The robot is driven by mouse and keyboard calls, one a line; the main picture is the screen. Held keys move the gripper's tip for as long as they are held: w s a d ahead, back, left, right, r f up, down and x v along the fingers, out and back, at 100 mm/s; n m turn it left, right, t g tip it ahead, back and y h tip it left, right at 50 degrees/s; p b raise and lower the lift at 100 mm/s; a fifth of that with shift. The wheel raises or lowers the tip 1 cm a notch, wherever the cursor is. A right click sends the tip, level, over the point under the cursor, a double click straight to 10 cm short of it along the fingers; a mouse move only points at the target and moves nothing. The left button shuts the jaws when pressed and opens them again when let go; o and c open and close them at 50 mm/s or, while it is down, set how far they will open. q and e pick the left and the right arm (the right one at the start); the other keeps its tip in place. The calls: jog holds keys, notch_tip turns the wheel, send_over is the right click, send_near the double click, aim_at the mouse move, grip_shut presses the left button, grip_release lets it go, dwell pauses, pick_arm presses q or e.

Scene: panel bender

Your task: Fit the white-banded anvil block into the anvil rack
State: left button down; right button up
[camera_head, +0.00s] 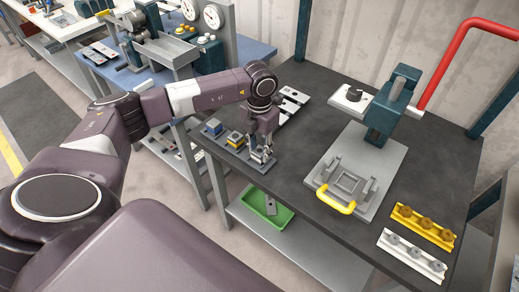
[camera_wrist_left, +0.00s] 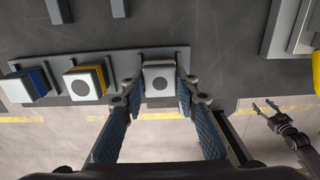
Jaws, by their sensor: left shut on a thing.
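The anvil rack (camera_wrist_left: 118,68) is a flat grey strip with upright dividers. It lies along the table's left edge, and part of it shows in the head view (camera_head: 223,143). A blue-banded block (camera_wrist_left: 27,86) and a yellow-banded block (camera_wrist_left: 83,84) sit in its left and middle places. My left gripper (camera_head: 262,155) is over the right end of the rack, pointing down. It is shut on the white-banded anvil block (camera_wrist_left: 159,78), which is level at the right-hand place. Whether its underside touches the rack is hidden. My right gripper (camera_wrist_left: 266,106) shows open and empty in the wrist view.
A press (camera_head: 392,105) on a grey plate with a yellow handle stands right of the rack. Yellow (camera_head: 424,226) and white (camera_head: 412,255) holders lie at the front right. A green bin (camera_head: 266,208) is on the lower shelf. Table between rack and press is clear.

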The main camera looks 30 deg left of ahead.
aim_at(260, 151)
pick_arm(q)
jog(key=c, duration=1.4)
grip_release()
notch_tip(260, 151, up, 12)
